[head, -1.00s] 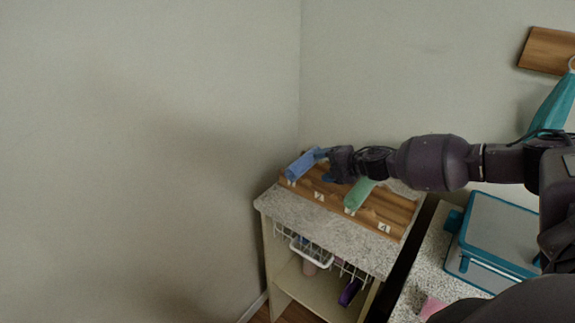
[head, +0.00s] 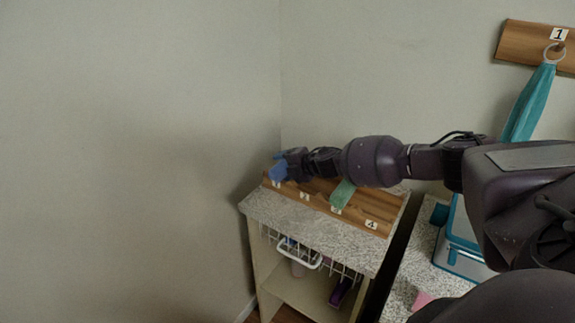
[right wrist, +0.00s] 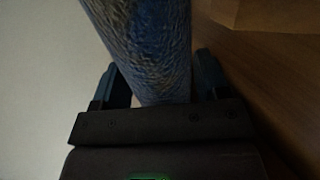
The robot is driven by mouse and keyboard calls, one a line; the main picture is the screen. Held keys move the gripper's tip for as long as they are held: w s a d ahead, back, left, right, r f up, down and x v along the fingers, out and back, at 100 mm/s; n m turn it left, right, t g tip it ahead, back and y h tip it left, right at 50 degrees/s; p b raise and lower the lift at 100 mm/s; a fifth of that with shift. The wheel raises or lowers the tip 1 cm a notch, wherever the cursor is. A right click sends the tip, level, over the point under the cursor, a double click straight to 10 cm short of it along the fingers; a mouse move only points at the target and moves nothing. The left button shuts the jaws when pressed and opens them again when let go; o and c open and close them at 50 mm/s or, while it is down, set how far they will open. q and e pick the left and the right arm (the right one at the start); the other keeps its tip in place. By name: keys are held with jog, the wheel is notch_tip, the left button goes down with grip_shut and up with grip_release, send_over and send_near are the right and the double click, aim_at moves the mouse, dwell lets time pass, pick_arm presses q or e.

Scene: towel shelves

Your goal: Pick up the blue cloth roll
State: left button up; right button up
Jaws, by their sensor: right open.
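The blue cloth roll (head: 277,174) lies at the far left end of a wooden board with numbered slots (head: 358,213), on top of a small shelf unit. My right gripper (head: 281,159) is at the roll and partly covers it. In the right wrist view the textured blue roll (right wrist: 150,45) lies between the two fingers of the gripper (right wrist: 160,85). The fingers are open, one on each side of the roll. The right finger is close to the roll; contact is hard to tell. My left gripper is not in view.
A green roll (head: 342,194) lies on the same board, under my right forearm. The speckled shelf top (head: 300,222) is bare in front. A wire basket (head: 299,252) hangs below. A teal towel (head: 529,105) hangs on the wall, and a teal-edged box (head: 459,250) stands at right.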

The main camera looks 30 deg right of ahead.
jog(key=shift+w, duration=0.1)
jog(key=c, duration=0.7)
notch_tip(320, 180, up, 20)
jog(key=p, duration=0.5)
jog(key=shift+a, duration=0.1)
